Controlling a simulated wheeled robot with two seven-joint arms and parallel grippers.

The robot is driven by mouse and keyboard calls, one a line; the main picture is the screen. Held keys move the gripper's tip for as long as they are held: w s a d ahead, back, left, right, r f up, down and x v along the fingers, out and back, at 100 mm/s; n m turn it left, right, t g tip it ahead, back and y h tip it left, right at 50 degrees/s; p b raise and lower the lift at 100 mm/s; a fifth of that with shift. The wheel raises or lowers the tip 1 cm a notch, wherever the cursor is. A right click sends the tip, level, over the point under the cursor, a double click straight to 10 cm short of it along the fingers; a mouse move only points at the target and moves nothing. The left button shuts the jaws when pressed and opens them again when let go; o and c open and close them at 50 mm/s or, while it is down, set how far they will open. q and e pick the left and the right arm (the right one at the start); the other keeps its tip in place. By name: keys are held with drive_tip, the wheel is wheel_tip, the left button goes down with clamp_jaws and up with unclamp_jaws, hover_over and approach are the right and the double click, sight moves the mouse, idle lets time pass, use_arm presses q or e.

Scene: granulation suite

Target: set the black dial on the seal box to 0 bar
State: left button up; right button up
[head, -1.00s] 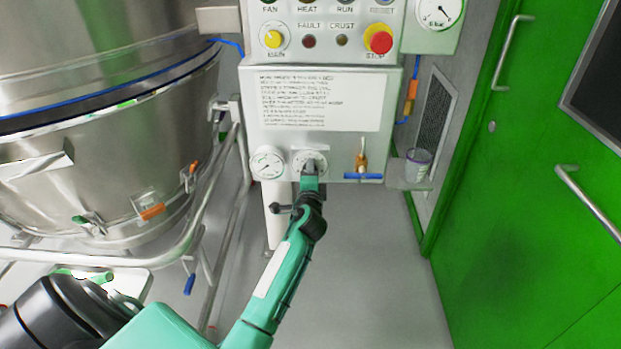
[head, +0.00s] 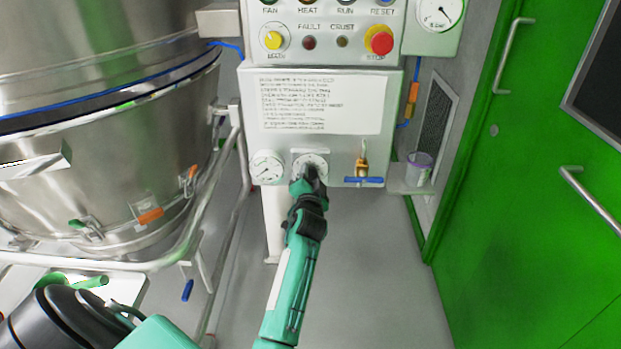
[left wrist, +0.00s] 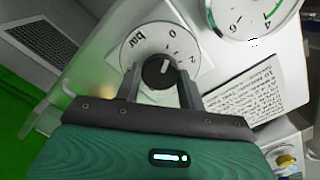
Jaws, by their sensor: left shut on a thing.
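The seal box (head: 335,140) is a pale box on the wall below the control panel. Its black dial (left wrist: 157,72) sits on a round white scale plate (head: 318,157) at the box's lower edge. In the left wrist view the dial's white mark points up and slightly right, roughly toward the printed 0; the exact alignment is hard to tell. My left gripper (head: 308,182) is at the dial, with its fingers (left wrist: 160,90) on either side of it, shut on it. In the head view the gripper hides the dial. My right gripper is not in view.
A round gauge (head: 266,167) is left of the dial. A brass valve with a blue handle (head: 363,181) is right of it. A steel vessel (head: 100,170) with rails stands at left, a green door (head: 530,180) at right. The floor below the box is clear.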

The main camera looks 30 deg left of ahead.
use_arm(q)
drive_tip(key=shift+f, duration=0.15)
idle(0.3)
drive_tip(key=o, duration=1)
drive_tip(key=shift+c, duration=0.2)
drive_tip(key=shift+s, duration=0.1)
